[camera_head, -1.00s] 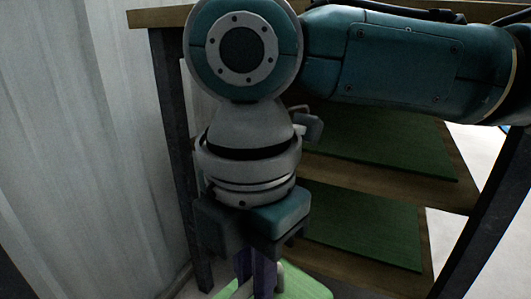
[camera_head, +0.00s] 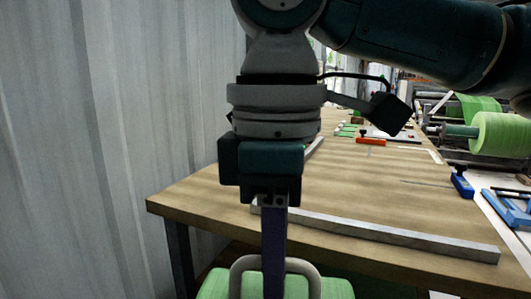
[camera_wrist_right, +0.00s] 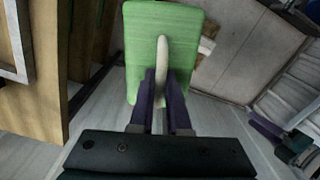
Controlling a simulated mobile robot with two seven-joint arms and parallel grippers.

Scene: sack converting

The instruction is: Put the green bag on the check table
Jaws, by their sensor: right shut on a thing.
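The green bag (camera_head: 335,288) hangs at the bottom edge of the head view, with its grey loop handle (camera_head: 247,262) up. My right gripper (camera_head: 273,275) is shut on that handle, its dark purple fingers pointing down. In the right wrist view the bag (camera_wrist_right: 184,40) lies beyond the fingers (camera_wrist_right: 160,88), with the pale handle (camera_wrist_right: 162,55) between them. The bag's lower part is cut off in the head view. A long wooden table (camera_head: 190,200), which looks like the check table, stands just beyond the bag, its top higher than the bag.
A metal bar (camera_head: 400,236) lies along the table's near edge. An orange-handled tool (camera_head: 370,141) and small green items lie farther back. A blue clamp-like part (camera_head: 461,185) sits at the right edge. A corrugated wall (camera_head: 90,150) is at left.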

